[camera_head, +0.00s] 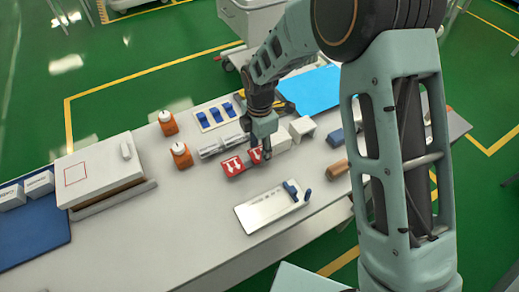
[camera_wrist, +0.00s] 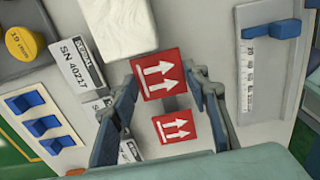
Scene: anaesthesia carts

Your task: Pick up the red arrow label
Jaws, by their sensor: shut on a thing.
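Two red labels with white arrows are in view. One red arrow label (camera_wrist: 159,75) is between my fingertips in the wrist view; in the head view it is the right one (camera_head: 254,156), partly hidden by my gripper. The other red label (camera_wrist: 175,128) appears lower between my fingers in the wrist view, and lies on the table as the left one (camera_head: 232,166) in the head view. My gripper (camera_wrist: 165,70) is shut on the first label. It also shows low over the table in the head view (camera_head: 261,148). I cannot tell whether the held label is clear of the table.
White serial-number labels (camera_wrist: 82,62) lie beside the red ones. A white block (camera_wrist: 115,27) is close to my fingertips. A panel with blue switches (camera_head: 216,115), orange bodies with white knobs (camera_head: 181,155) and a metal scale plate (camera_head: 262,211) stand around on the grey table.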

